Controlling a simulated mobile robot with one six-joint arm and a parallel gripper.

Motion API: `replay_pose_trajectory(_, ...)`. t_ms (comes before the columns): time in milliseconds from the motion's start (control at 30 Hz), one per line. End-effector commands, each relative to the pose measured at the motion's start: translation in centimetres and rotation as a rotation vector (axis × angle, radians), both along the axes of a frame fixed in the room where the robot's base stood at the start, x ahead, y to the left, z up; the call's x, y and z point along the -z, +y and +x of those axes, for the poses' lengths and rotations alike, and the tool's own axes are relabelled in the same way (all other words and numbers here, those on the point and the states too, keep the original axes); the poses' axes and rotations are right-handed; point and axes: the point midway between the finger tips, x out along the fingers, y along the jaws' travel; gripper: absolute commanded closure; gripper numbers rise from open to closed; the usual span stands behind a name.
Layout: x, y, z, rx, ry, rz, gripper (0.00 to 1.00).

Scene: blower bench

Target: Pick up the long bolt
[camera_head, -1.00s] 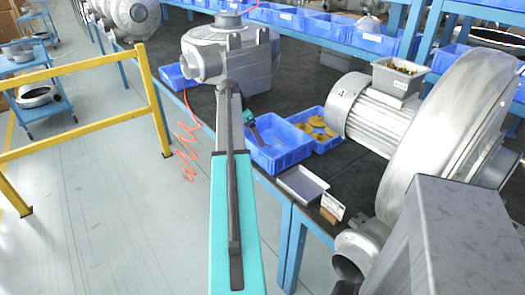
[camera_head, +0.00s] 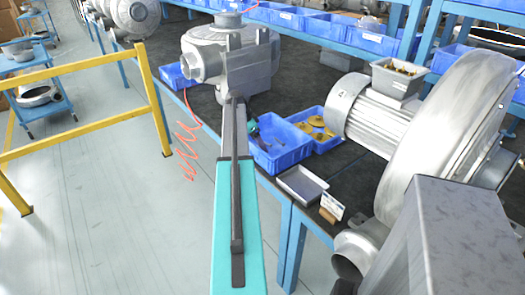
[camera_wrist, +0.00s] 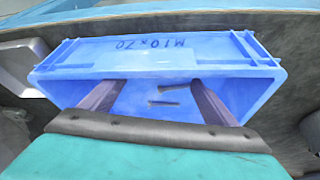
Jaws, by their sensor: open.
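In the wrist view a blue bin (camera_wrist: 90,57) marked "M10x70" lies below my gripper (camera_wrist: 156,84). The writing appears upside down. Two dark bolts lie apart on the bin floor: an upper bolt (camera_wrist: 174,87) and a lower bolt (camera_wrist: 163,103). The bolts cannot be made out there.
A second blue bin (camera_head: 330,144) with yellow parts adjoins it. A grey metal tray (camera_head: 301,184) and a small white card (camera_head: 331,206) are nearer the bench edge. A large blower (camera_head: 430,140) stands right, a grey housing (camera_head: 247,65) behind. A coiled red hose (camera_head: 187,150) hangs left.

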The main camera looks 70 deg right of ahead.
Motion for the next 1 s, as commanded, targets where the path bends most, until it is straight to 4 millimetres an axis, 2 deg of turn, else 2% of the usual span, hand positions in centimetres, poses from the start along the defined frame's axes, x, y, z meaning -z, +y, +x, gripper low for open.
replay_pose_trajectory(100, 1.2, -0.4, -0.4, 0.0, 0.001, 0.001, 0.18)
replay_pose_trajectory(267, 2.1, -0.6, -0.6, 0.0, 0.001, 0.001, 0.18)
replay_pose_trajectory(833, 2.2, -0.7, -0.7, 0.001, 0.0, 0.0, 0.18)
replay_pose_trajectory(1000, 2.2, -0.7, -0.7, 0.001, 0.0, 0.0, 0.47)
